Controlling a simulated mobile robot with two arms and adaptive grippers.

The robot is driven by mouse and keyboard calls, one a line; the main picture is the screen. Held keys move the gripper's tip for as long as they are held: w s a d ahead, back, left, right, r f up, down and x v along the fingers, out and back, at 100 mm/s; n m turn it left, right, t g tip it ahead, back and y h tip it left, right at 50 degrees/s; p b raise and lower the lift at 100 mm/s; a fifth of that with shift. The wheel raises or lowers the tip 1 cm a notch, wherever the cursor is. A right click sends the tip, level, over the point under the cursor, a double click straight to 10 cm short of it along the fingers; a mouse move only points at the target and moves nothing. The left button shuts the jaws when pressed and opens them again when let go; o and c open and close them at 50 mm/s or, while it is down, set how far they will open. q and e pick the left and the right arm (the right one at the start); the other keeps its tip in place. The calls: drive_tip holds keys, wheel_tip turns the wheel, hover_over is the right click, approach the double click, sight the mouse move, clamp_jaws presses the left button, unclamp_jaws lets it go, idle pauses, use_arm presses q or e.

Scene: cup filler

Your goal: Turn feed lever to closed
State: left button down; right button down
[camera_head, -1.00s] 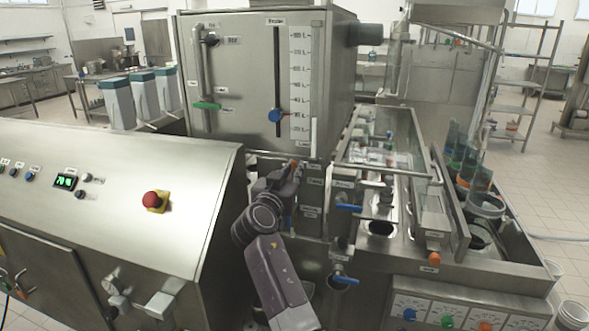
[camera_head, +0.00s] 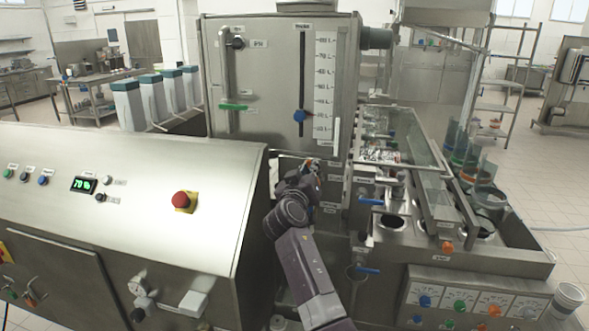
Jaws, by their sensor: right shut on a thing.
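My right gripper (camera_head: 312,170) is at the front of the machine, just below the steel tank (camera_head: 268,130). Its arm rises from the bottom of the picture. The gripper is shut on a small part there, mostly hidden by the gripper and wrist; a bit of orange shows at the fingers. I cannot tell for sure that this part is the feed lever, as the labels are too small to read. A blue-handled lever (camera_head: 372,201) sticks out to the right of my gripper, and another blue lever (camera_head: 368,269) sits lower. My left gripper is out of view.
A sloped control panel (camera_head: 140,165) with a red emergency button (camera_head: 183,200) stands at the left. The tank carries a green handle (camera_head: 234,107) and a blue slider knob (camera_head: 299,116). A trough with glass panels (camera_head: 420,165) and cups (camera_head: 485,190) lies to the right.

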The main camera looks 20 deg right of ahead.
drive_tip(key=shift+w+a+f+n, duration=0.15)
drive_tip(key=shift+w+a+n, duration=0.1)
drive_tip(key=shift+n, duration=0.35)
drive_tip(key=shift+a+f+n+b, duration=0.1)
drive_tip(key=shift+f+n+b, duration=0.05)
drive_tip(key=shift+n+b, duration=0.25)
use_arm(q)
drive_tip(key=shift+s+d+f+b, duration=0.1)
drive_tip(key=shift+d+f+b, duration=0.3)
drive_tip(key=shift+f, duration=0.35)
use_arm(e)
drive_tip(key=shift+w+a+f+n, duration=0.3)
drive_tip(key=shift+f+n, duration=0.4)
drive_tip(key=shift+n, duration=1.25)
drive_tip(key=shift+w+a+f+n, duration=0.3)
drive_tip(key=shift+f+n, duration=0.4)
drive_tip(key=shift+n, duration=1.2)
drive_tip(key=shift+w+a+f+n, duration=0.15)
drive_tip(key=shift+a+f+n, duration=0.4)
drive_tip(key=shift+n, duration=1.4)
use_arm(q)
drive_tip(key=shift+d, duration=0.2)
use_arm(e)
drive_tip(key=shift+d+f, duration=0.2)
drive_tip(key=shift+d, duration=0.05)
